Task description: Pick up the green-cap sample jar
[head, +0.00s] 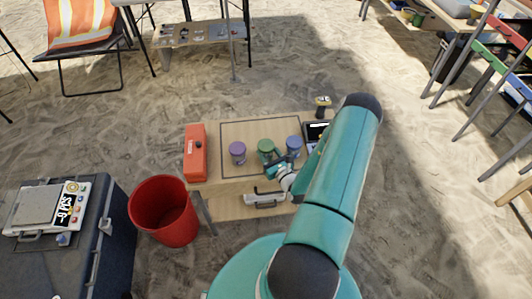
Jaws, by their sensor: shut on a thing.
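The green-cap sample jar (266,146) stands in the middle of three jars on a low wooden table (214,133). My gripper (272,160) reaches it from the front right and is shut on it. The gripper covers the jar's lower part, so I cannot tell whether it touches the table. A purple-cap jar (238,150) stands to its left, and a blue-cap jar (294,145) stands close on its right.
A red toolbox (195,154) lies at the table's left end. A dark device (316,131) and a yellow-and-black tool (322,106) are at the right. A red bucket (163,212) stands front left, beside a dark case (92,262).

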